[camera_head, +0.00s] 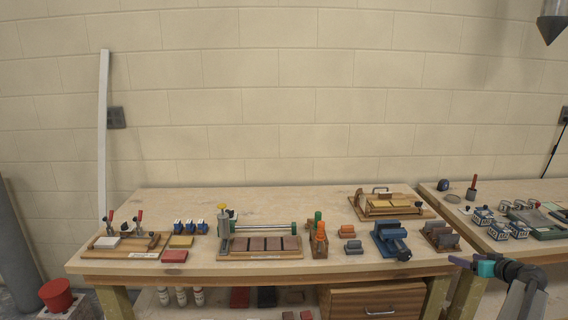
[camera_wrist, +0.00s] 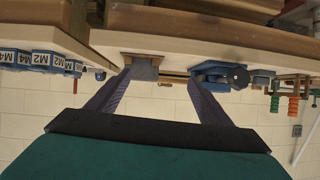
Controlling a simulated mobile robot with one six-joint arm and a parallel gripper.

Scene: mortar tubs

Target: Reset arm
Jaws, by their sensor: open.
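My gripper (camera_head: 459,261) is at the lower right of the head view, at the front right corner of the main workbench (camera_head: 160,205). My arm reaches in from the bottom right corner. In the wrist view my gripper (camera_wrist: 158,77) has its two purple fingers spread wide, with nothing between them. That view is upside down. Beyond the fingertips it shows the blue vise (camera_wrist: 222,74) and a grey block on a wooden base (camera_wrist: 143,68), both apart from the fingers.
The bench holds a clamp board (camera_head: 122,245), a long jig (camera_head: 260,246), the blue vise (camera_head: 391,238), orange-handled tools (camera_head: 319,238) and a wooden fixture (camera_head: 390,206). A second bench (camera_head: 450,205) stands right, with labelled boxes (camera_head: 484,216). A red tub (camera_head: 56,294) is lower left.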

